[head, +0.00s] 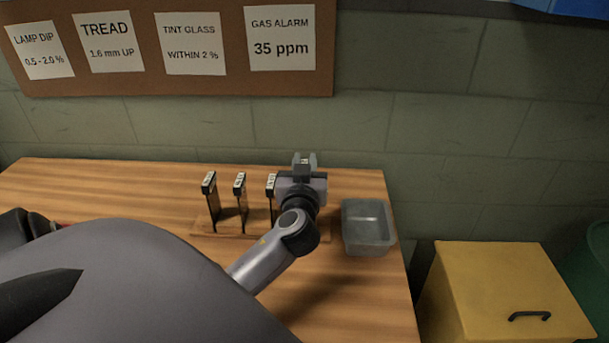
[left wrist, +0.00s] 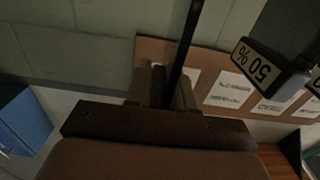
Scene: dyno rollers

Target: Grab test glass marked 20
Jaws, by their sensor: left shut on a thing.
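Several test glasses with black tops and white labels stand in a wooden rack (head: 204,227). In the head view I see a left glass (head: 210,190), a middle glass (head: 240,190) and a third glass (head: 270,188) beside my gripper. Their labels are too small to read there. My left gripper (head: 305,162) is at the rack's right end, shut on a thin dark test glass (left wrist: 184,50), seen edge-on between the fingers in the left wrist view. Its label is hidden. Close beside it a black top marked 50 % (left wrist: 262,68) shows upside down. My right gripper is not in view.
A yellow box (head: 500,285) stands right of the bench. A notice board (head: 190,85) hangs on the wall behind.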

